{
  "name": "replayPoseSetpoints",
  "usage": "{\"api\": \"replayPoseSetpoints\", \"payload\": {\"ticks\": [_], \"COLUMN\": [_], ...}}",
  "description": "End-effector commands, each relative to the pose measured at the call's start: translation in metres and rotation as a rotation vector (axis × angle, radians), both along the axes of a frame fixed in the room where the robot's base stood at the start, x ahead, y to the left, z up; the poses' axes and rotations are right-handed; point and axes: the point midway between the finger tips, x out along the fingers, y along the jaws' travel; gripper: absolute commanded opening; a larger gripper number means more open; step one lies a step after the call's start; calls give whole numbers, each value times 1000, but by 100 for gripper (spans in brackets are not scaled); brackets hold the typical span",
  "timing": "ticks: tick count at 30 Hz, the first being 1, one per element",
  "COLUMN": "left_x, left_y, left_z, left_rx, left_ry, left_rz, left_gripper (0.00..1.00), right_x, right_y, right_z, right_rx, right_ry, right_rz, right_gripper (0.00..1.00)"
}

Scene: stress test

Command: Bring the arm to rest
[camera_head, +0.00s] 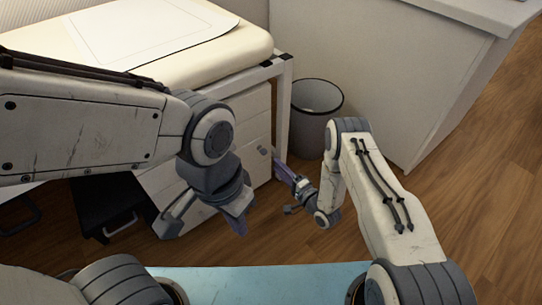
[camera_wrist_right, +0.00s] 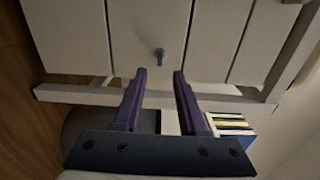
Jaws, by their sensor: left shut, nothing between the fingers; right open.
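My left gripper (camera_head: 238,218) hangs pointing down in the left middle of the head view, in front of the white drawer cabinet. It is shut and holds nothing. My right gripper (camera_head: 272,160) reaches up and left from its folded wrist, beside the drawer cabinet. In the right wrist view its two purple fingers (camera_wrist_right: 161,75) are apart, with nothing between them. Both arms are held in the air.
A white drawer cabinet (camera_head: 257,125) with a knob (camera_wrist_right: 159,54) stands under the cream padded table (camera_head: 30,42). A grey bin (camera_head: 308,128) stands beside it. A white counter (camera_head: 400,70) is at right. Books (camera_wrist_right: 233,128) show in the wrist view. Wooden floor (camera_head: 480,180) is clear at right.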

Motion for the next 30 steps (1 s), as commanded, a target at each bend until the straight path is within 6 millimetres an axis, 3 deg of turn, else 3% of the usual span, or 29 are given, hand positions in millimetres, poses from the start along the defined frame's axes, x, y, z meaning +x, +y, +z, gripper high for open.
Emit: {"api": "replayPoseSetpoints", "payload": {"ticks": [6, 22, 26, 30], "left_x": [0, 0, 0, 0], "left_y": [0, 0, 0, 0], "left_z": [7, 7, 9, 13], "left_rx": [0, 0, 0, 0], "left_ry": [0, 0, 0, 0], "left_rz": [0, 0, 0, 0], "left_gripper": [0, 0, 0, 0], "right_x": [-15, -15, -4, 23], "right_y": [-11, -11, -3, 18], "right_z": [0, 0, 9, 37], "right_rx": [0, -2, -72, -302], "right_ry": [0, -1, -3, -7], "right_rz": [-1, 0, 14, 54], "right_gripper": [41, 41, 41, 41]}}
